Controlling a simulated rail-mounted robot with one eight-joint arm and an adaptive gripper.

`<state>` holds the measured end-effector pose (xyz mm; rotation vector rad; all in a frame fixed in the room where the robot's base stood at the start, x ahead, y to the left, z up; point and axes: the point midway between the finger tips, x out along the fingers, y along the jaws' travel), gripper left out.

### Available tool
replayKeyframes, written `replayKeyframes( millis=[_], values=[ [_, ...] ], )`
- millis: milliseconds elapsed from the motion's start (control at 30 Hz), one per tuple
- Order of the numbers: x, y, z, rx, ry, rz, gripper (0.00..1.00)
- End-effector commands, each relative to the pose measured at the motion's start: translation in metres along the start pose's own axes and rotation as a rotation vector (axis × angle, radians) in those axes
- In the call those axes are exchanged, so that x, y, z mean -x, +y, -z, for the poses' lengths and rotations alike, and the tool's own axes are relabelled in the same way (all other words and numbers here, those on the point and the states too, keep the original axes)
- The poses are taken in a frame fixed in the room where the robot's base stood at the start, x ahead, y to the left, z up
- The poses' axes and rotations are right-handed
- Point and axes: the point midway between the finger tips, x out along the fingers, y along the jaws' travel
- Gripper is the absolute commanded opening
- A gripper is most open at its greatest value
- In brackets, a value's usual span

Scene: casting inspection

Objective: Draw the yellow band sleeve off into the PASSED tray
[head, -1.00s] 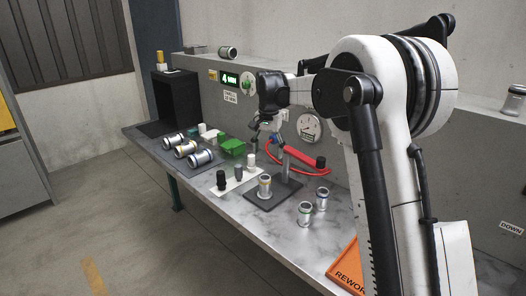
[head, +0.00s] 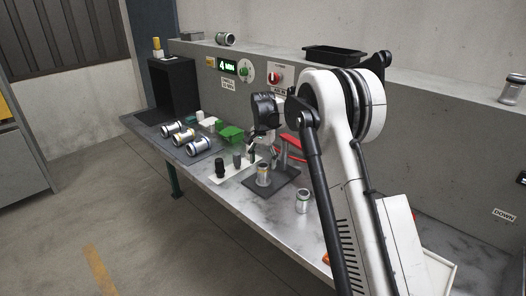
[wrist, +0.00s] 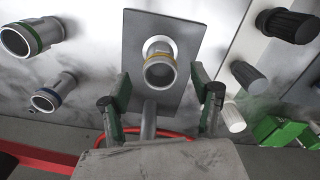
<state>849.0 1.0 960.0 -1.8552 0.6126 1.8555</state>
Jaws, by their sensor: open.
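The yellow band sleeve (wrist: 160,70) is a short silver metal tube with a yellow ring, seen end-on in the wrist view. It is on the dark rectangular fixture plate (wrist: 140,30); in the head view the sleeve (head: 263,174) stands upright on that plate. My gripper (wrist: 161,82) is open, its two green-padded fingers left and right of the sleeve at its near side, with gaps visible. In the head view my gripper (head: 262,148) is just behind and above the sleeve. No PASSED label is readable in view.
A green-band sleeve (wrist: 30,38) and a blue-band sleeve (wrist: 52,92) stand beside the plate. A white strip with dark and pale plugs (wrist: 250,78) is opposite. Several sleeves (head: 197,147) lie on a dark mat. A pale tray edge (head: 440,262) shows behind my arm.

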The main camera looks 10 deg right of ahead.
Motion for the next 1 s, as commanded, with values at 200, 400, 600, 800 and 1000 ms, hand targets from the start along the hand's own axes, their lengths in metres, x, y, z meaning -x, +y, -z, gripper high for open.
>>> replayKeyframes(
  millis=[200,400,600,800,1000],
  values=[
    [-0.034,0.0,0.0,0.0,0.0,0.0,0.6],
    [-0.05,0.0,0.0,0.0,0.0,0.0,0.6],
    [-0.055,0.0,0.0,0.0,0.0,0.0,0.6],
    [-0.055,0.0,0.0,0.0,0.0,0.0,0.56],
    [-0.055,0.0,0.0,0.0,0.0,0.0,0.3]
  ],
)
